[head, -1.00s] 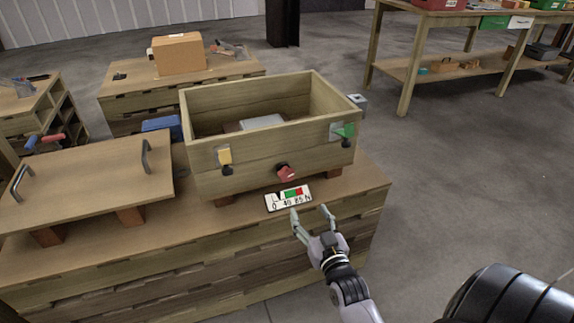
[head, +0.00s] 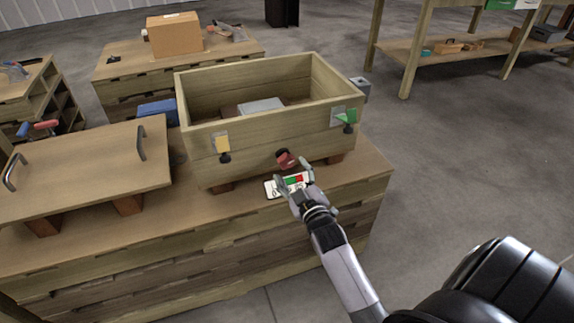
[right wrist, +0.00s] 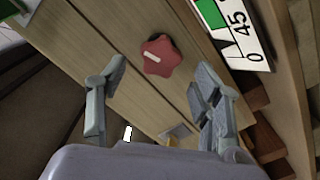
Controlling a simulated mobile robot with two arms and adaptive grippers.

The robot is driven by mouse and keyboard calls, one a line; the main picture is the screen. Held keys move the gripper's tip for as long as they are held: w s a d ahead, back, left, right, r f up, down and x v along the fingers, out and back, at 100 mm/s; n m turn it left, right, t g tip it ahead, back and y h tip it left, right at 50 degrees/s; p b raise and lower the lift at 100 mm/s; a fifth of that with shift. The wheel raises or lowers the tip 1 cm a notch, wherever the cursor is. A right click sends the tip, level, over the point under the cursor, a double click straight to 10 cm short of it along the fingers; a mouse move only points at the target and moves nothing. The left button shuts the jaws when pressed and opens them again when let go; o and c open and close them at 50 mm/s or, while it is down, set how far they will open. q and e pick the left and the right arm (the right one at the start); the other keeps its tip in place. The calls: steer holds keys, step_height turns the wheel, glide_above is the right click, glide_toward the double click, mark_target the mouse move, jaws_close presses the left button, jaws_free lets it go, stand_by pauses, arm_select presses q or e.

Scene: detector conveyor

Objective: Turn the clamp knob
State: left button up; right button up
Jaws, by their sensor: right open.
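The red clamp knob (head: 286,160) is on the front wall of the wooden box (head: 262,152), low and right of its middle. It is star-shaped with a pale line across its face in the right wrist view (right wrist: 161,56). My right gripper (head: 293,181) is open just in front of and below the knob. In the right wrist view its two fingers (right wrist: 160,88) are spread wide, and the knob shows between and beyond their tips, apart from both. A scale label (head: 290,184) with green and red fields lies below the knob, partly hidden by the gripper. My left gripper is out of view.
A yellow tab (head: 222,144) and a green tab (head: 347,116) sit on the box front, either side of the knob. A wooden lid with two handles (head: 90,160) stands on blocks at left. Open floor (head: 450,160) lies to the right.

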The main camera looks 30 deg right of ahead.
mark_target(287, 164)
steer(key=x, duration=0.4)
steer(key=shift+w+d, duration=0.1)
steer(key=shift+w, duration=0.3)
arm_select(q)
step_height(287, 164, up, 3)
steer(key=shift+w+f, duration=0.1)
arm_select(e)
steer(key=c, duration=1.2)
steer(key=m+p, duration=0.3)
steer(key=m, duration=0.2)
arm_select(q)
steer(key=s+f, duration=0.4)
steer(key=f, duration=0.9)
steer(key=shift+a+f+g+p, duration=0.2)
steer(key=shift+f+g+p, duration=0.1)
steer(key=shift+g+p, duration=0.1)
arm_select(e)
steer(key=shift+m, duration=0.5)
